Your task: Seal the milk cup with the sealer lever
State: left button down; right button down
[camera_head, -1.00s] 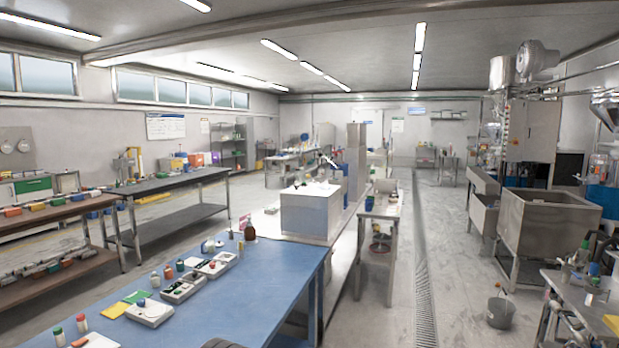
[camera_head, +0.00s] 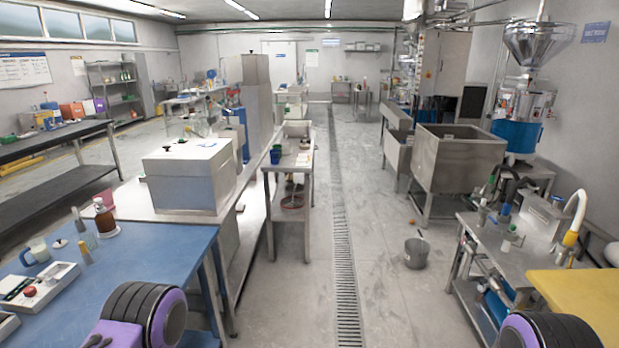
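I cannot make out a sealer with a lever in this view. A small white mug-like cup (camera_head: 38,251) stands on the blue table (camera_head: 160,262) at the lower left; I cannot tell whether it is the milk cup. Neither of my grippers shows. Only ribbed black and purple parts of my own arms show at the bottom edge, one lower left and one lower right.
A white box-shaped machine (camera_head: 188,178) stands behind the blue table, and a brown bottle (camera_head: 104,219) stands near the table's far edge. A steel bench (camera_head: 480,240) and yellow surface (camera_head: 585,298) are at right. A grey bucket (camera_head: 416,252) stands on the floor beside the open aisle.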

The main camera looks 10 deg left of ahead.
aim_at(188, 129)
jog(key=i, duration=3.3)
jog(key=u, duration=2.45)
